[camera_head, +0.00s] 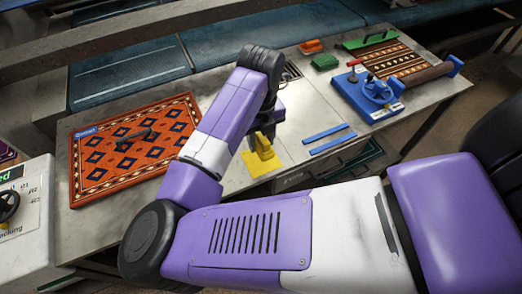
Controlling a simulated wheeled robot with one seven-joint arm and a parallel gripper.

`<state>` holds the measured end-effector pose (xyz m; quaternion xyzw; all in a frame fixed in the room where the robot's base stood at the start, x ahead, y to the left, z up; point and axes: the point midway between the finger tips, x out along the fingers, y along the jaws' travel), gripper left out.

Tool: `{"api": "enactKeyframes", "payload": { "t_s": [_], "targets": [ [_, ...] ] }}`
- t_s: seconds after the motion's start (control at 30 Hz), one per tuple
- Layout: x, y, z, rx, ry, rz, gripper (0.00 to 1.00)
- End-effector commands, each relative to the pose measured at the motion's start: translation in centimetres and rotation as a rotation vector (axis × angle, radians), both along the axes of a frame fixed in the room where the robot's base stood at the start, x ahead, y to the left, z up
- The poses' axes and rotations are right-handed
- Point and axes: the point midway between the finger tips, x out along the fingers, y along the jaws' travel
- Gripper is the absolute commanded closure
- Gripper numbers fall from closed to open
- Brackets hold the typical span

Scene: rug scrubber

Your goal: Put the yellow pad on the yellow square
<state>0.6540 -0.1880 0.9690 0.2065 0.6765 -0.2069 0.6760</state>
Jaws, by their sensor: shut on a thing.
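The yellow pad (264,142) is in my gripper (264,132), above the front middle of the grey table (225,180). My gripper is shut on the pad's upper part, and the arm partly hides the jaws. The yellow square (261,166) lies flat on the table, directly below and in front of the pad in the picture. The pad overlaps the square's upper part in this view. I cannot tell whether the pad touches the square.
Two blue strips (327,133) lie right of the square. A red pad (311,46) and green pad (325,62) sit farther back. A blue machine (368,95) with a roller stands right.

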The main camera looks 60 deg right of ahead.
Motion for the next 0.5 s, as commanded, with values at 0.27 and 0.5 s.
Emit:
{"api": "enactKeyframes", "payload": {
  "t_s": [0.27, 0.5],
  "targets": [
    [0.0, 0.0, -2.2, 0.001, 0.000, 0.002, 0.98],
    [0.0, 0.0, -5.3, 0.001, 0.002, 0.003, 0.98]
  ]
}}
